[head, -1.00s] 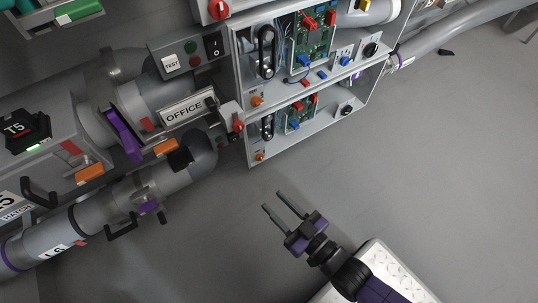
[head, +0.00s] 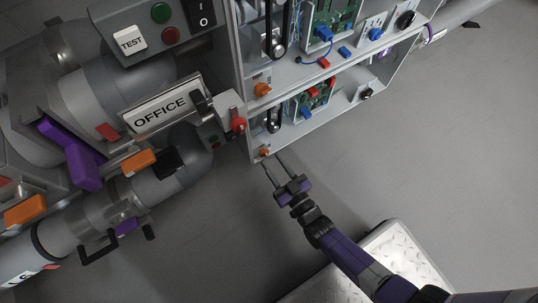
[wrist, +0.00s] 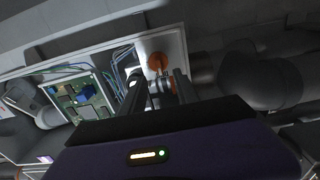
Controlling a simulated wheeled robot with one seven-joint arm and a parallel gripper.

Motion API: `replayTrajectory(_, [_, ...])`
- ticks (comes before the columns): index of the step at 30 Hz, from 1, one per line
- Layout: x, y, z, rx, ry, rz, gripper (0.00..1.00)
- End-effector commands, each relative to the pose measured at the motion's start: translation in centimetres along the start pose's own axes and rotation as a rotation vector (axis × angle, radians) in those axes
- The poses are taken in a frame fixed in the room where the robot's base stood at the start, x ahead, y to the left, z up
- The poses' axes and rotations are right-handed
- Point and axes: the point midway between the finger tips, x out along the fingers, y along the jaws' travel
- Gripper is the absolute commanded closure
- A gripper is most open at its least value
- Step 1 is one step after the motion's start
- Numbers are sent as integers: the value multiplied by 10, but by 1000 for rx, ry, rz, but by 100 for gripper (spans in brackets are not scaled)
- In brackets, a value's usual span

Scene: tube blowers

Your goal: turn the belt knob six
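Two orange knobs stand at the left ends of the open cabinet's compartments, beside dark belts. The upper orange knob (head: 262,89) is on the upper compartment. The lower orange knob (head: 264,152) is on the lower one, near its bottom left corner. I cannot read a number on either. My gripper (head: 272,160) is open, its two fingertips just below the lower knob. In the wrist view an orange knob (wrist: 158,60) on a pale plate shows just beyond the gripper (wrist: 160,76), with more orange between the fingers. I cannot tell whether the fingers touch it.
Left of the cabinet are a red knob (head: 238,125), the OFFICE sign (head: 162,104) and a large grey pipe (head: 105,205) with orange and purple parts. A green circuit board (head: 315,97) sits right of the lower belt. The floor to the right is clear.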

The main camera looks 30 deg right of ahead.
Motion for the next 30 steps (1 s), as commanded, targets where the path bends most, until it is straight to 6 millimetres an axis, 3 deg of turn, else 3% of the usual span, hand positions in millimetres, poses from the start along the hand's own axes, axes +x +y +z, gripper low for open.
replayTrajectory(7, [28, 0, 1, -1, 0, -1, 63])
replayTrajectory(17, [32, 0, 0, 0, -2, -1, 63])
replayTrajectory(23, [32, 0, 0, 0, -2, -1, 99])
replayTrajectory(30, [32, 0, 1, 8, -2, -1, 100])
